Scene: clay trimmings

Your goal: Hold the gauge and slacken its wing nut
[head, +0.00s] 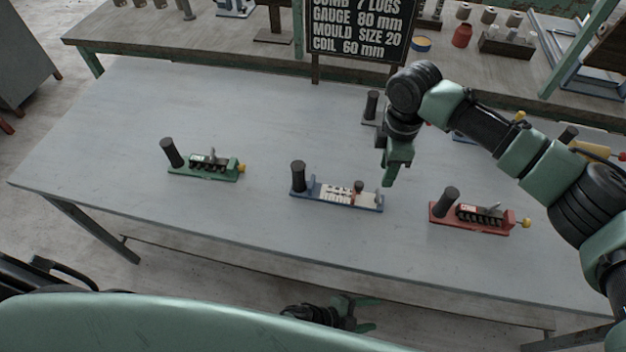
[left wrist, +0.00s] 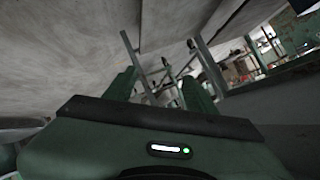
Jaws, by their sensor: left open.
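A blue-based gauge (head: 318,199) lies on the grey table with a pale marked plate and a black upright handle (head: 298,177) at its left end. A small brown upright piece (head: 358,188) stands near its right end; I cannot tell whether it is the wing nut. My right gripper (head: 391,178) points down above and beyond the gauge's right end, apart from it; its finger gap is not clear. My left gripper (head: 369,314) is open and empty, low beyond the table's near edge. Its spread fingers show in the left wrist view (left wrist: 160,88), with nothing between them.
A green-based device (head: 205,173) lies left of the gauge, a red-based one (head: 470,222) right of it. More handled devices stand behind my right arm. A dark sign (head: 358,28) stands at the back by a shelf with jars.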

